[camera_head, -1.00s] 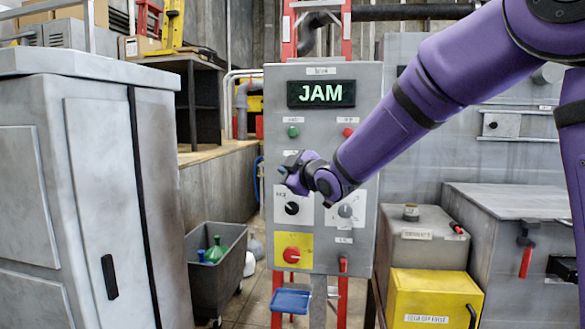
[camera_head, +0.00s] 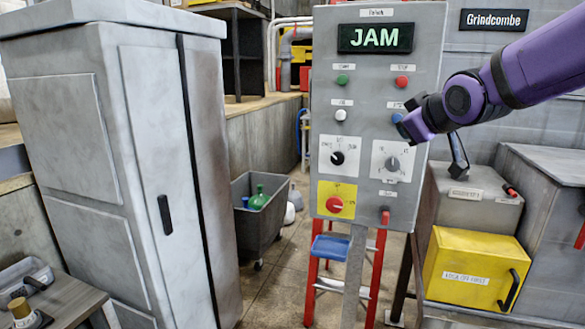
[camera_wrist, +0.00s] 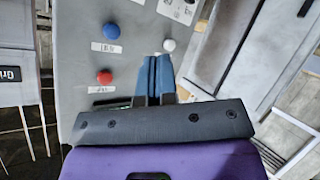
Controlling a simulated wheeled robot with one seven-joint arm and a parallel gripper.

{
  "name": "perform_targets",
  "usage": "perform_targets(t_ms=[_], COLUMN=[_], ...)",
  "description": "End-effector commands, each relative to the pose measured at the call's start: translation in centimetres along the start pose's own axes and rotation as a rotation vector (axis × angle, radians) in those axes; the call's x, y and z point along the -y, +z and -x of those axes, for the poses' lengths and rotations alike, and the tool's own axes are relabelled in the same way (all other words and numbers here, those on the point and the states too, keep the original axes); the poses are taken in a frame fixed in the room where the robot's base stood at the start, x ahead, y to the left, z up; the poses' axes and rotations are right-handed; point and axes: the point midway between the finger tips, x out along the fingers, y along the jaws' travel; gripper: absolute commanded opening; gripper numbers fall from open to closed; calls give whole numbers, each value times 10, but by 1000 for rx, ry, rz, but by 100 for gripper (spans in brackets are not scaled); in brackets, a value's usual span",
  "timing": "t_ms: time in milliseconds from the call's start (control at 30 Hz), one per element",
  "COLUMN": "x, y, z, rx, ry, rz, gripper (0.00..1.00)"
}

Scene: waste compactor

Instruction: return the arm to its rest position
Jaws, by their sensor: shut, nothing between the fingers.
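My purple arm reaches in from the right in the head view. My gripper (camera_head: 403,128) is in front of the right side of the grey control panel (camera_head: 330,262), near its blue button. I cannot tell the gap to the panel. In the wrist view the two blue fingers (camera_wrist: 153,76) are pressed together with nothing between them. Beyond them the panel face (camera_wrist: 82,60) shows a blue button (camera_wrist: 112,31), a red button (camera_wrist: 104,76) and a white button (camera_wrist: 169,45). The panel display (camera_head: 375,38) reads JAM.
A tall grey cabinet (camera_head: 85,150) stands at left. A grey bin (camera_head: 262,222) with green bottles is behind it. A yellow box (camera_head: 470,268) and grey housings stand right of the panel. A red ladder with a blue step (camera_head: 330,246) is behind the panel's post.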

Motion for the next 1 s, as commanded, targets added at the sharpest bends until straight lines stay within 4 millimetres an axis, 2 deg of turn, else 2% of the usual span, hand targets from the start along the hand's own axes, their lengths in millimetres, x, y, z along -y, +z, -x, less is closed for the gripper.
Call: perform_targets(t_ms=[33,233,500,600,700,1000], x=[-3,7,47,61,71,77], y=[13,71,143,160,171,177], z=[20,92,182,204,218,225], rx=[46,258,522,592,635,663], ry=[2,-16,-40,-46,-51,-54], rz=[-48,-251,-502,-564,-602,-624], gripper=[0,0,0,0,0,0])
